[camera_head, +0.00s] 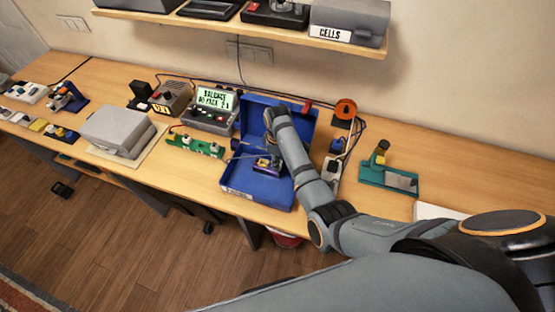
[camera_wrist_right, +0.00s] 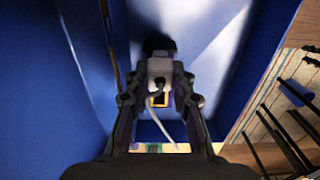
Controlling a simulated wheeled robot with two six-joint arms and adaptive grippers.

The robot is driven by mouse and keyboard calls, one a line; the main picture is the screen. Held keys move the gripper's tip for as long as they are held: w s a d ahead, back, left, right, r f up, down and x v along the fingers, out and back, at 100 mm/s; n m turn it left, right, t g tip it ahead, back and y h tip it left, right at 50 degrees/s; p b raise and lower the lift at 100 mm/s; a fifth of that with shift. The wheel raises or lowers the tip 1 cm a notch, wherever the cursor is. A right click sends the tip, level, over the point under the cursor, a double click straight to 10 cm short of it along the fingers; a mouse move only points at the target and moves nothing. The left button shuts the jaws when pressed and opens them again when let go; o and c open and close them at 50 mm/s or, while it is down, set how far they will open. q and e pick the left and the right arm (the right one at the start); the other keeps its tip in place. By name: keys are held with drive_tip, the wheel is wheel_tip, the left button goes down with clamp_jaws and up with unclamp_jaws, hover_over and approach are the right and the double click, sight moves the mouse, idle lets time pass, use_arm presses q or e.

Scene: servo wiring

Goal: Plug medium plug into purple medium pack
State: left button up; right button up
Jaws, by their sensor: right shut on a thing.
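The blue case (camera_head: 248,193) stands open on the bench. A small purple and yellow pack (camera_head: 264,165) sits inside it. My right arm reaches down into the case, and my right gripper (camera_head: 269,146) is right by the pack. In the right wrist view my right gripper (camera_wrist_right: 160,78) is shut on a white plug (camera_wrist_right: 159,67) with a pale cable (camera_wrist_right: 166,128) trailing from it. A yellow and purple patch of the pack (camera_wrist_right: 160,100) shows just beside the plug. I cannot tell whether the plug touches a socket. My left gripper is not in view.
A charger with a lit green screen (camera_head: 216,99) stands left of the case, with a green board (camera_head: 194,145) in front of it. A grey box (camera_head: 117,130) is further left. A teal stand (camera_head: 389,179) is to the right. The case walls rise close around my gripper.

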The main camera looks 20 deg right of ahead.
drive_tip(key=shift+f, duration=0.25)
drive_tip(key=o, duration=1)
wheel_tip(320, 180, up, 12)
idle(0.4)
